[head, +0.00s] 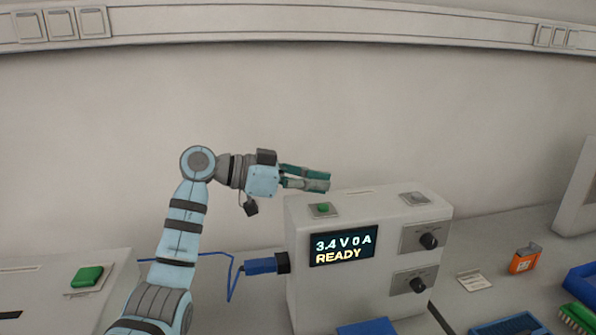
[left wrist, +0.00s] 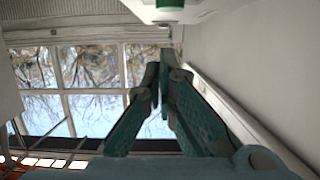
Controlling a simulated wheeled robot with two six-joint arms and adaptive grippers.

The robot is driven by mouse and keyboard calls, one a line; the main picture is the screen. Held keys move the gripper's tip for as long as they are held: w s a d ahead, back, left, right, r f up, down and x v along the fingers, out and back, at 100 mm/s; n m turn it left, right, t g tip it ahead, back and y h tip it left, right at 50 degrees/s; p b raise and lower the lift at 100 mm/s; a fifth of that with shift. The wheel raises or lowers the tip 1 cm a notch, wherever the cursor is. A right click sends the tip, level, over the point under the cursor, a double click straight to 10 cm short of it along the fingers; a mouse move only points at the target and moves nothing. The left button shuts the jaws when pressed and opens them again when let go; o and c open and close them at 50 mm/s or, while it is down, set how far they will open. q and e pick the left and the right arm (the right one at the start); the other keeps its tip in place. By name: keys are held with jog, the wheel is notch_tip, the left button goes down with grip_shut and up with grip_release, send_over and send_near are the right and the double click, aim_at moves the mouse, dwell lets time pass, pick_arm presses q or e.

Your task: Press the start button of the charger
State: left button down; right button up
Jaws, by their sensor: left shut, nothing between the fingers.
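The charger (head: 370,290) is a pale grey box whose display (head: 342,248) reads "3.4 V 0 A READY". A green button (head: 323,209) sits on a small plate on its top left. A grey button (head: 414,198) sits on its top right. My left gripper (head: 328,182) is shut and empty, lying about level, with its fingertips just above the green button in the picture and apart from it. In the left wrist view its teal fingers (left wrist: 165,60) show, and a green button (left wrist: 170,4) is cut off at the top edge. My right gripper is not in view.
A blue plug (head: 264,265) with a cable enters the charger's left side. Another green button (head: 87,276) is on a panel at left.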

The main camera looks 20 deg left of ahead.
aim_at(323, 207)
pick_arm(q)
jog(key=shift+f, duration=0.75)
jog(key=shift+w+a+f, duration=0.15)
jog(key=shift+a+f, duration=0.15)
jog(key=shift+f, duration=0.3)
jog(key=shift+d, duration=0.1)
